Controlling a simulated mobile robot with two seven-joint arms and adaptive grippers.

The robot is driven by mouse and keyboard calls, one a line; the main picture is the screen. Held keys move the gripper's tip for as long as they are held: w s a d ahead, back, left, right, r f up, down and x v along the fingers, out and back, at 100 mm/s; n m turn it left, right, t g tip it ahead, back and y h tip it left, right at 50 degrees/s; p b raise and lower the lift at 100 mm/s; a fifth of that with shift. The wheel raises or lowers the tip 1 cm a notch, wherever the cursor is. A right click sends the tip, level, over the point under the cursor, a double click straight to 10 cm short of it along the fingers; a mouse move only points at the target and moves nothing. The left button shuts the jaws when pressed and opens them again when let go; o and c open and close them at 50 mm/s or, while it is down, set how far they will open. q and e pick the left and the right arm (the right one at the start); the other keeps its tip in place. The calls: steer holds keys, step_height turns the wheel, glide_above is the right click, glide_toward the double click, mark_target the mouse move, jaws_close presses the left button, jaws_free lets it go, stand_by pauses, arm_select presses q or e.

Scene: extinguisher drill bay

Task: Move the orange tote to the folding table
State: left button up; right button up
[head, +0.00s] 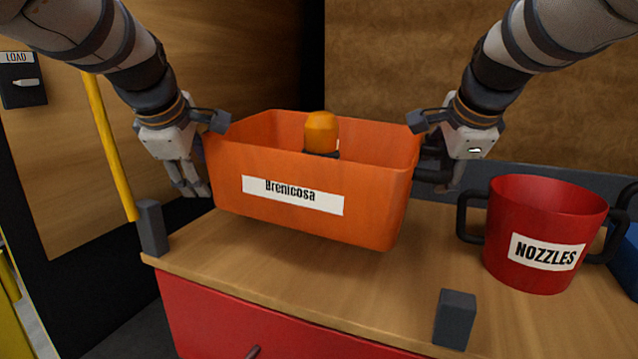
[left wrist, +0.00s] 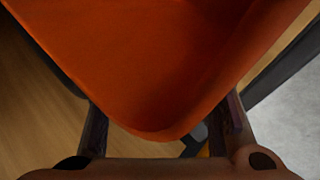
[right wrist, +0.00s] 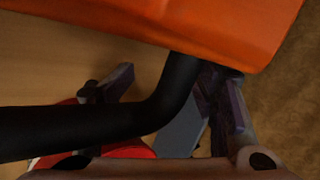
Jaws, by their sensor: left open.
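The orange tote (head: 285,222), labelled "Brenicosa", is over the wooden top of a red cabinet; I cannot tell whether its base touches. An orange dome-topped object (head: 321,132) is inside it, its lower part hidden. My left gripper (head: 190,182) is at the tote's left end; the left wrist view shows its fingers apart, with the tote (left wrist: 160,70) close in front. My right gripper (head: 440,182) is at the right end. The right wrist view shows its fingers apart around a black handle (right wrist: 130,118) of the tote. No folding table can be made out.
A red two-handled tub (head: 535,215) marked "NOZZLES" stands right of the tote. The wooden top (head: 330,285) is clear in front of the tote. A yellow bar (head: 108,145) is at the left.

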arm_select(q)
steer(key=shift+s+d+r, duration=0.3)
steer(key=shift+s+r, duration=0.2)
steer(key=shift+s, duration=0.1)
arm_select(e)
steer(key=shift+s+a+r, duration=0.3)
steer(key=shift+s+r, duration=0.3)
